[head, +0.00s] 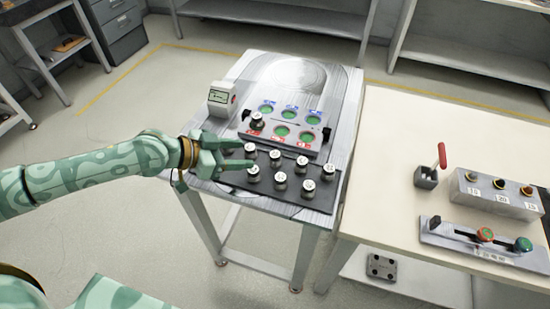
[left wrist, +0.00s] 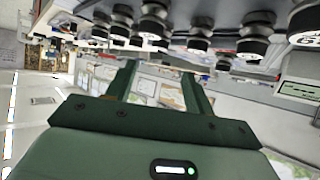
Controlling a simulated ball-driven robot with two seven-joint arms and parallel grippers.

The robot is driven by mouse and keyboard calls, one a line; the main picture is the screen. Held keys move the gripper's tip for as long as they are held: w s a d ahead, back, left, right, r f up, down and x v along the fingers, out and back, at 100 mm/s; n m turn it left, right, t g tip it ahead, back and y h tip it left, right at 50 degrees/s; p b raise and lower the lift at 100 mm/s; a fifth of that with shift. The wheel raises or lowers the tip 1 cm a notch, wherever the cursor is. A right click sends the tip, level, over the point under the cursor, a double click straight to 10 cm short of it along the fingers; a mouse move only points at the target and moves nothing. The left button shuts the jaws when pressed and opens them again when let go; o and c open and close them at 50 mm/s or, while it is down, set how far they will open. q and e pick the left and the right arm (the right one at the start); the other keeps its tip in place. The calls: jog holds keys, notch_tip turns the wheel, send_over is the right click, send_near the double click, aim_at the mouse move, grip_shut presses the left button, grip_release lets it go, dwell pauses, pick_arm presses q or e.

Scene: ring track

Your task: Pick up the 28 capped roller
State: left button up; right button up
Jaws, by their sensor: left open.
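Several capped rollers, dark with pale numbered tops, stand on a dark mat (head: 236,181) at the front of the metal table. The numbers are too small to read, so I cannot tell which one is the 28 roller. One roller (head: 250,148) stands at the mat's left, close to my left gripper (head: 246,154); another (head: 253,174) stands just in front of it. My left gripper is open, its fingers pointing right over the mat's left part. In the left wrist view the open, empty fingers (left wrist: 160,85) show below a row of inverted-looking rollers (left wrist: 198,42). My right gripper is out of view.
Behind the mat, a tray (head: 297,143) has green round pockets with blue and red labels; one roller (head: 257,120) stands at its left. A small display box (head: 221,99) stands at the table's left. A cream table (head: 385,150) with a red lever (head: 441,156) is at right.

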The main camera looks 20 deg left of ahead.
aim_at(274, 155)
pick_arm(q)
jog(key=x, duration=0.5)
jog(key=shift+w+d+f+b, duration=0.1)
jog(key=shift+w+f+b, duration=0.05)
jog(key=shift+b, duration=0.15)
jog(key=b+x, duration=0.1)
jog(key=x, duration=0.5)
jog(key=c, duration=1.1)
